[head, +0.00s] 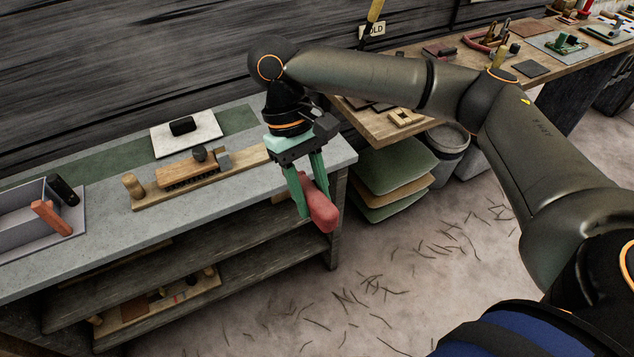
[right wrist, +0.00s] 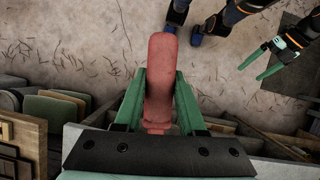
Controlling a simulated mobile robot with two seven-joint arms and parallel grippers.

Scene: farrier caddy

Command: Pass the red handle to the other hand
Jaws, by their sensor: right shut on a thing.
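The red handle (head: 320,208) is in my right gripper (head: 313,200), between its green fingers, just off the right end of the grey bench and above the floor. In the right wrist view the handle (right wrist: 160,80) points away from the palm, with its near end between the fingers (right wrist: 159,95). My right gripper is shut on it. My left gripper (right wrist: 250,71) shows at the upper right of the right wrist view, its green fingers apart and empty, clear of the handle. It is not seen in the head view.
The grey bench (head: 95,222) carries a grey caddy (head: 18,222) with an orange-red block, a wooden board with a brush (head: 188,172), and a white slab (head: 205,135). A wooden table (head: 400,128) and a bucket (head: 447,145) stand behind. The floor is open at the front right.

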